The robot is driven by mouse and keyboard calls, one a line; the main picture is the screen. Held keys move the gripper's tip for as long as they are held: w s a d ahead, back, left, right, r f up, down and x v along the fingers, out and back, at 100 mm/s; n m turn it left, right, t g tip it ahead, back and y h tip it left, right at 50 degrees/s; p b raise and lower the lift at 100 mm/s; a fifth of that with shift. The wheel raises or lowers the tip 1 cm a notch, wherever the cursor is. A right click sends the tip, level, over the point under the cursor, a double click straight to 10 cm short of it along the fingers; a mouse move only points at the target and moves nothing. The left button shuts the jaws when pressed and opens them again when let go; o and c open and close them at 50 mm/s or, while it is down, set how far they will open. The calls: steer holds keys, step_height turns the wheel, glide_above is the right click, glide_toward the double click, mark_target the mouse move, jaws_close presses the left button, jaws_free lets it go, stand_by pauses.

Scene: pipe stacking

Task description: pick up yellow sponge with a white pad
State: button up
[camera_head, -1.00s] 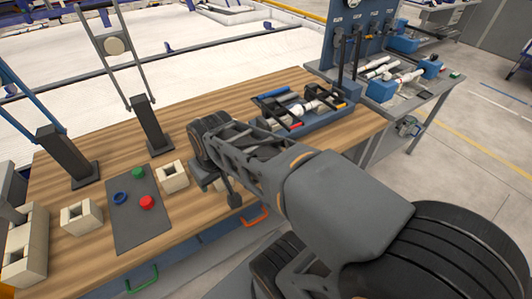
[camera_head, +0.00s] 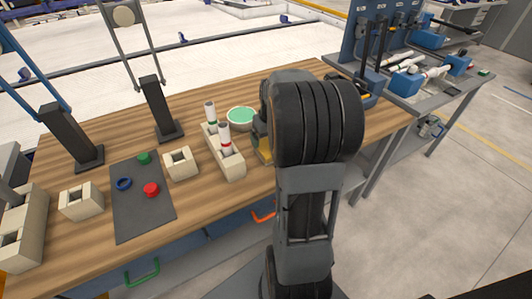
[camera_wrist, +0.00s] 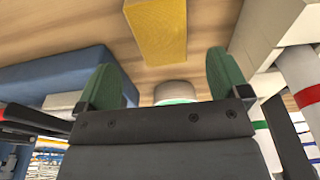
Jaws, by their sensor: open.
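The yellow sponge (camera_wrist: 157,28) lies on the wooden table at the top middle of the wrist view. Its white pad does not show. In that view my gripper (camera_wrist: 167,80) is open, its two green fingertips apart with no object held between them. The sponge lies beyond the fingertips, in line with the gap. In the head view my arm hides most of the gripper and the space around it. A small patch of yellow shows at the arm's left edge, too covered to tell clearly.
A beige block (camera_head: 232,165) holding two white pipes stands left of my arm; it fills the wrist view's right side. A round dish with green inside (camera_head: 241,117) sits behind it. A blue object (camera_wrist: 60,72) lies left of the gripper. A grey mat (camera_head: 130,215) lies further left.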

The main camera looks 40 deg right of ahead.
mark_target(267, 148)
steer(key=shift+w+f, duration=0.25)
steer(key=shift+f, duration=1.35)
steer(key=shift+w+f, duration=0.2)
steer(key=shift+f, duration=1.4)
steer(key=shift+c, duration=0.4)
steer(key=c, duration=0.9)
